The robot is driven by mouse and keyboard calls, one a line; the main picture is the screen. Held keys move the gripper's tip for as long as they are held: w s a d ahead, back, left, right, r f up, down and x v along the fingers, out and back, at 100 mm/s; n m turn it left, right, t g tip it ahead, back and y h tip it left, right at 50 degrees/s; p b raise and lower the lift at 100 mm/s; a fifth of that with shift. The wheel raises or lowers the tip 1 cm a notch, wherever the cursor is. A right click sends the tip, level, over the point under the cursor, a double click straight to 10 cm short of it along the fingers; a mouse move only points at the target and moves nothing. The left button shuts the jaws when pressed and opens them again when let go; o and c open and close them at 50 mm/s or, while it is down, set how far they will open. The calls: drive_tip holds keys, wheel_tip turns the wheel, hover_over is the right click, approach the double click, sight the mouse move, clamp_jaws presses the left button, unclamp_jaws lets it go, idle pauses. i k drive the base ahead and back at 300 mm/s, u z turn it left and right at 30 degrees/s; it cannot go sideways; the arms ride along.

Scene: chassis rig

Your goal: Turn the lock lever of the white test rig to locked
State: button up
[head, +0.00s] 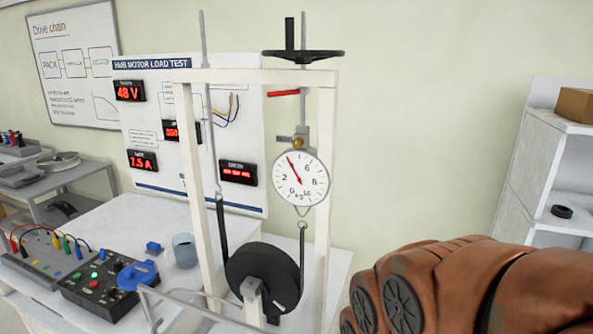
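The white test rig (325,150) is an upright frame with two posts and a top beam, standing on a white bench. A short red lever (284,93), which looks like the lock lever, lies about level just under the right end of the beam, pointing left beside the threaded rod. A black handwheel (303,56) with an upright handle sits above the beam. A round dial scale (300,178) hangs below the lever, its needle pointing up and left. My brown arm fills the lower right, apart from the rig. My gripper's fingers are not in view.
A black wheel (262,277) sits low in the frame. A display board (225,110) stands behind. White shelves (545,150) stand right. Space right of the rig's upper part looks open.

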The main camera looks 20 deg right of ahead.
sight(299, 90)
drive_tip(key=z, duration=0.1)
drive_tip(key=k, duration=1)
drive_tip(key=u, duration=1.45)
drive_tip(key=i, duration=1.2)
drive_tip(key=z, duration=0.25)
